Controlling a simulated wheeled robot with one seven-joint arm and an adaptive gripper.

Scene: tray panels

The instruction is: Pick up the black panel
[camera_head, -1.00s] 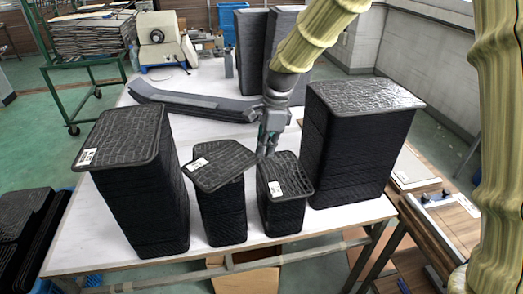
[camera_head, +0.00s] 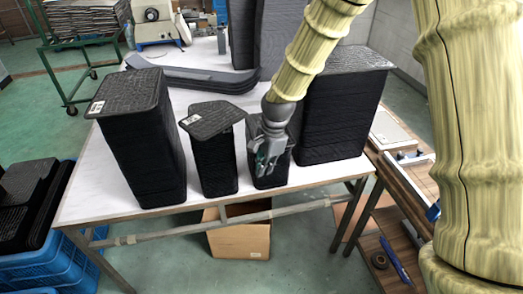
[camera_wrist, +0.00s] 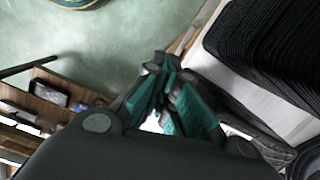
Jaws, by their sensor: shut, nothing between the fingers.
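Black textured panels stand in several stacks on a white table. A tall stack (camera_head: 143,145) is at the left, a small stack (camera_head: 214,163) beside it has its top panel (camera_head: 212,118) jutting past the sides, another small stack (camera_head: 279,172) is right of that, and a large stack (camera_head: 343,115) is at the right. My gripper (camera_head: 260,174) is shut and empty in front of the third stack, hiding much of its top and front. I cannot tell whether it touches. In the wrist view, the teal fingers (camera_wrist: 165,80) meet, with a black stack (camera_wrist: 268,45) at upper right.
Long dark curved panels (camera_head: 190,80) lie at the back of the table (camera_head: 83,202). A cardboard box (camera_head: 240,238) is under the front edge. Blue crates (camera_head: 95,262) with black panels stand at lower left. A wooden side bench (camera_head: 395,215) is at right.

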